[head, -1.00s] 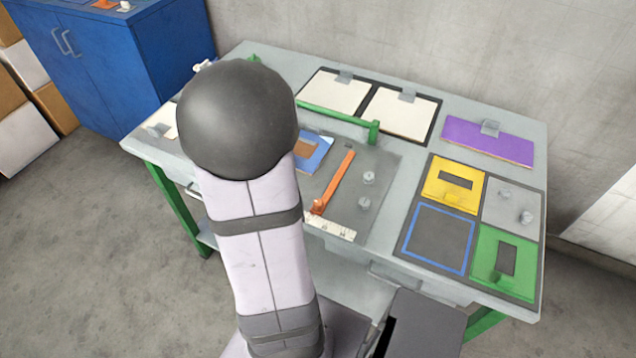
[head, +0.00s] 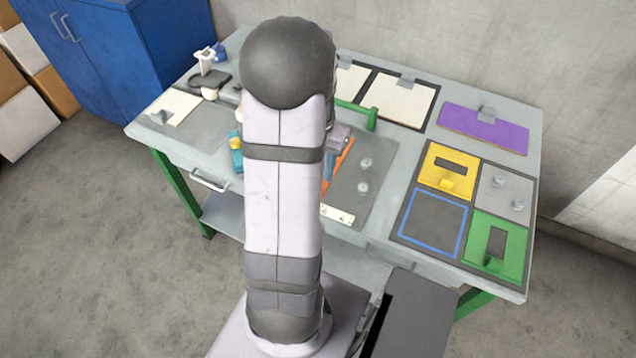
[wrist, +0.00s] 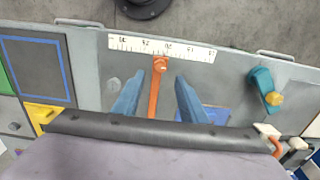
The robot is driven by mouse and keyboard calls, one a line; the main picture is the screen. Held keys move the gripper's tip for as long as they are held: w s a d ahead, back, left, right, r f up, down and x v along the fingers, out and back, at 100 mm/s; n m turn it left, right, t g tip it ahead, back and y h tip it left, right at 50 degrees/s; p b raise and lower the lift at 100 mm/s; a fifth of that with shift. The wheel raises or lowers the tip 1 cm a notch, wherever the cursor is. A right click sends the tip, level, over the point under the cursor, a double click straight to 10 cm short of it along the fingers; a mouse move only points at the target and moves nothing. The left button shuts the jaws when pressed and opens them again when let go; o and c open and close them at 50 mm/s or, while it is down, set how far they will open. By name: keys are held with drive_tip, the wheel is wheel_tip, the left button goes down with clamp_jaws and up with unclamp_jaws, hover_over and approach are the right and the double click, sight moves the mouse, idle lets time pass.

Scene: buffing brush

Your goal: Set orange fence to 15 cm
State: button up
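In the head view the fence (head: 345,160) is partly hidden by my arm. A white ruler (wrist: 140,46) runs crosswise at the fence's knob end, and it also shows in the head view (head: 338,215). Its numbers are upside down in the wrist view and too small to read surely. My gripper (wrist: 159,77) is open, with one blue finger on each side of the fence and visible gaps to both. I cannot tell how high the fingertips are above it.
A blue-and-teal piece with a yellow knob (wrist: 273,98) lies right of the ruler in the wrist view. Two grey knobs (head: 364,175) stand on the grey mat. A green bar (head: 371,119) is behind. Yellow (head: 432,175) and green (head: 480,247) plates lie to the right.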

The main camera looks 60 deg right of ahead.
drive_tip(key=shift+f+p, duration=0.95)
drive_tip(key=shift+f, duration=2.7)
drive_tip(key=shift+c, duration=0.4)
